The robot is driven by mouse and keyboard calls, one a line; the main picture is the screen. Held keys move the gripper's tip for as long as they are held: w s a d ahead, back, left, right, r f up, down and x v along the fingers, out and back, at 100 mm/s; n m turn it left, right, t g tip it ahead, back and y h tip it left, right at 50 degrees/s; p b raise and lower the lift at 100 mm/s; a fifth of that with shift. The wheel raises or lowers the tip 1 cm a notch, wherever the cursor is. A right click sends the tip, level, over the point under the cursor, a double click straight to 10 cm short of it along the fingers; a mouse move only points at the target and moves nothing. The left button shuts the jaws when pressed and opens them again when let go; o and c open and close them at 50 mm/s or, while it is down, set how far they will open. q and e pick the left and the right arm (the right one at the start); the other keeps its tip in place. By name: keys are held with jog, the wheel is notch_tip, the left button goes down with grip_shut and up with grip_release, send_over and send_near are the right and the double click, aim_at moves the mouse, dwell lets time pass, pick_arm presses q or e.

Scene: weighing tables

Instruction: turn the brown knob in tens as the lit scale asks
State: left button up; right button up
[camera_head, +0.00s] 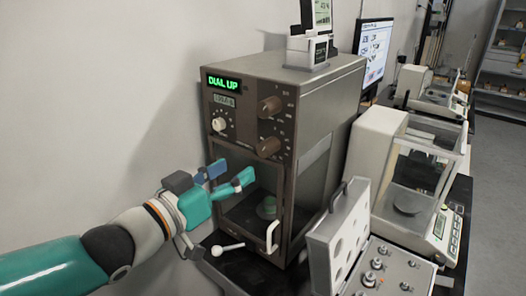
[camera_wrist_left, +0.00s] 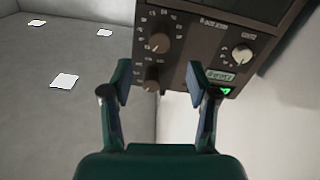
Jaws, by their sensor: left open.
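The lit scale (camera_head: 250,130) is a tall brown-grey cabinet with a green display (camera_head: 222,83) reading "DIAL UP". Its front carries an upper brown knob (camera_head: 269,106) and a lower brown knob (camera_head: 268,147). A white knob (camera_head: 219,124) sits at the left under a small grey readout (camera_head: 224,100). My left gripper (camera_head: 229,175) is open and empty, in front of the panel and below the knobs. In the left wrist view the panel looks upside down; the upper brown knob (camera_wrist_left: 151,79) appears between the open fingers (camera_wrist_left: 159,84), apart from them. My right gripper is not in view.
An open grey case (camera_head: 342,230) of metal weights stands to the right. Another balance (camera_head: 372,150) is behind it. A wall is at the left.

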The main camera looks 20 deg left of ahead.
aim_at(262, 152)
pick_arm(q)
jog(key=p+x, duration=0.1)
jog(key=x, duration=0.9)
jog(key=shift+p, duration=0.3)
grip_shut()
jog(key=shift+f+m+b, duration=0.2)
jog(key=shift+m+b, duration=0.2)
jog(key=shift+b, duration=0.35)
jog(key=m+b, duration=0.2)
jog(key=b, duration=0.1)
jog(key=shift+m+b, duration=0.3)
jog(key=shift+r+m+b, duration=0.1)
jog(key=shift+m+b, duration=1.05)
jog(key=shift+m, duration=0.15)
